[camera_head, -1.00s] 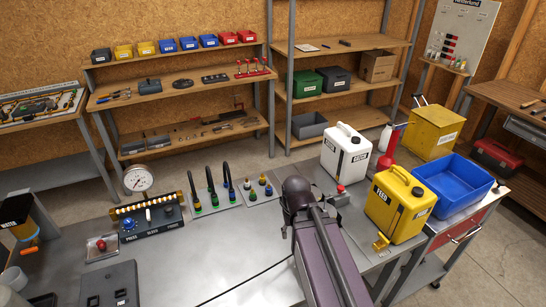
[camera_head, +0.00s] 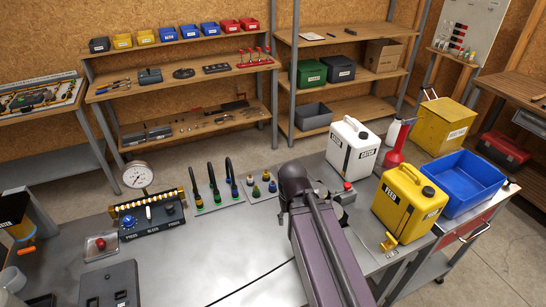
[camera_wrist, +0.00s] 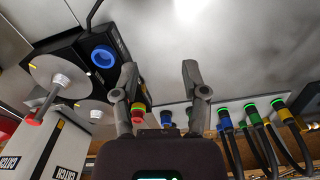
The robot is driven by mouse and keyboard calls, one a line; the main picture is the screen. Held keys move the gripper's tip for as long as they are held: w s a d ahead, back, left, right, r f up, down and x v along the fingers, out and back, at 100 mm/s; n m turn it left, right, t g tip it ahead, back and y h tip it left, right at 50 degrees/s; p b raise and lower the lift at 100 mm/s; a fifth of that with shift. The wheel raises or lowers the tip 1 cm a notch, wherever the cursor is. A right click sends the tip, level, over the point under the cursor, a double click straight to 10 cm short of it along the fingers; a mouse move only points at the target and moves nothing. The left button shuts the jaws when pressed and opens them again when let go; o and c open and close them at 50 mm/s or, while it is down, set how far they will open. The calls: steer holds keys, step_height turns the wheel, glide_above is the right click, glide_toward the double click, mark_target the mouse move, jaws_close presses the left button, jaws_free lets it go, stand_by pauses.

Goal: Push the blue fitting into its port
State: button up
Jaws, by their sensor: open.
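A small blue fitting (camera_head: 249,180) stands on the light plate beyond my arm in the head view. In the wrist view a blue fitting (camera_wrist: 166,117) shows low between the fingers, partly hidden by the gripper body. My gripper (camera_wrist: 160,72) is open with nothing between its fingertips. It is hidden behind my arm in the head view. A blue ring (camera_wrist: 103,57) sits on a black block left of the fingers in the wrist view. I cannot tell whether it is the fitting's port.
Other small fittings (camera_head: 256,191) share the plate. Black hoses with coloured connectors (camera_head: 215,187) stand left of it. A gauge panel (camera_head: 147,215) is farther left. White (camera_head: 351,148) and yellow (camera_head: 408,200) canisters stand to the right. The bench front (camera_head: 200,265) is mostly clear.

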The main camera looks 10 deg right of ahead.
steer(key=shift+o, duration=1.4)
steer(key=shift+w, duration=0.15)
step_height(320, 180, up, 5)
steer(key=n+p, duration=0.2)
steer(key=p, duration=0.3)
glide_above(272, 183)
steer(key=shift+w+d, duration=0.15)
steer(key=shift+w, duration=0.3)
steer(key=shift+f, duration=0.15)
step_height(272, 183, down, 14)
steer(key=b, duration=1.3)
steer(key=shift+r+b, duration=0.25)
steer(key=shift+b, duration=0.1)
steer(key=shift+c, duration=0.2)
jaws_close()
